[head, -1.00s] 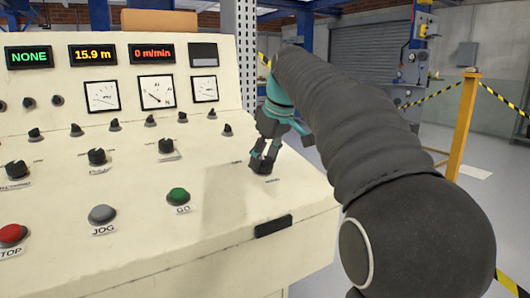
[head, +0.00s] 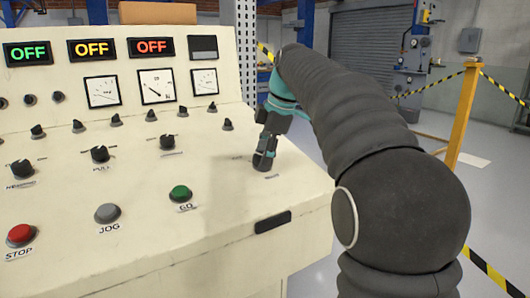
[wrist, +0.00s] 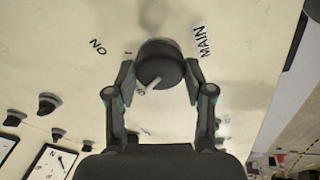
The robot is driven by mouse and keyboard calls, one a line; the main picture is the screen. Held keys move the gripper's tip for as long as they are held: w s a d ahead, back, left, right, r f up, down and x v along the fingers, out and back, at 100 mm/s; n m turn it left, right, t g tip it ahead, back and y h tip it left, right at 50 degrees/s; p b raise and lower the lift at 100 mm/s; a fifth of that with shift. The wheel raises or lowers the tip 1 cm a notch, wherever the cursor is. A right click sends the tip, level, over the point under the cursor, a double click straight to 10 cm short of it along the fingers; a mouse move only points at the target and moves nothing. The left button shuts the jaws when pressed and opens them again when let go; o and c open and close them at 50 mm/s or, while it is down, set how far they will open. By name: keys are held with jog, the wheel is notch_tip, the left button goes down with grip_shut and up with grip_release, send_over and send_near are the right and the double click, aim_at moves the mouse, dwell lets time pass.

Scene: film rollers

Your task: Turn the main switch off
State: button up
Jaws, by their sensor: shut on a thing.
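The main switch is a round dark knob (wrist: 160,68) with a pale pointer line, beside a MAIN label (wrist: 202,42) in the wrist view. My gripper (head: 264,158) is over it at the right side of the sloping panel in the head view. In the wrist view the two fingers of my gripper (wrist: 160,75) are shut on the knob, one on each side. In the head view the fingers mostly hide the knob. The three displays, green (head: 28,53), yellow (head: 92,49) and red (head: 152,47), all read OFF.
The cream control panel (head: 225,195) carries several small knobs, a red STOP button (head: 21,235), a grey JOG button (head: 107,213) and a green GO button (head: 180,194). A yellow post (head: 463,115) with striped tape stands at right.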

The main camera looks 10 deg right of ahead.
jog(key=shift+n, duration=0.5)
jog(key=o, duration=1.2)
jog(key=shift+c, duration=0.2)
jog(key=v, duration=1.2)
jog(key=shift+w, duration=0.15)
